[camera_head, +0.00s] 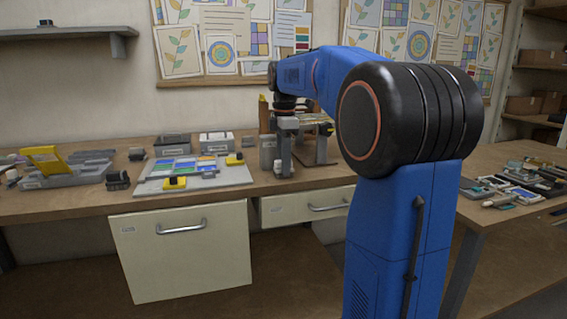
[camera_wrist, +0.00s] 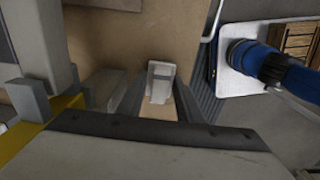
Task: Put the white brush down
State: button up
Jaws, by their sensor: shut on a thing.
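My gripper (camera_head: 284,170) points down at the front part of the bench, right of the grey board. In the wrist view my gripper (camera_wrist: 158,98) is shut on a small pale thing, which I take to be the white brush (camera_wrist: 161,78). Its whitish end shows between the fingertips. The rest of it is hidden by the gripper. In the head view it is too small to make out clearly. I cannot tell whether it touches the bench top (camera_head: 237,190).
A grey board (camera_head: 225,184) with coloured glass pieces lies left of my gripper. A frame-like stand (camera_head: 320,150) is close on its right. A grey tray (camera_head: 65,179) sits far left. Drawer fronts (camera_head: 185,255) stand below the bench edge. A side table (camera_head: 500,222) holds several items.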

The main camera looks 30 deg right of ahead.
jog(key=shift+f, duration=0.15)
jog(key=o, duration=1)
notch_tip(320, 180, up, 12)
jog(key=shift+d+r, duration=0.1)
jog(key=shift+r, duration=0.05)
jog(key=shift+s, duration=0.1)
jog(key=s+a+f+m+t, duration=0.1)
jog(key=s+a+f+m, duration=0.4)
jog(key=s+f, duration=0.5)
jog(key=s+a+f+m+t, duration=0.2)
jog(key=s+a+f+m, duration=0.3)
jog(key=s+f, duration=0.5)
jog(key=s+a+f+m+t, duration=0.1)
jog(key=s+a+f+m, duration=0.3)
jog(key=s+f, duration=0.6)
jog(key=shift+a+f+m+t, duration=0.2)
jog(key=shift+a, duration=0.3)
jog(key=shift+a+f+m+t, duration=0.2)
jog(key=shift+a, duration=0.3)
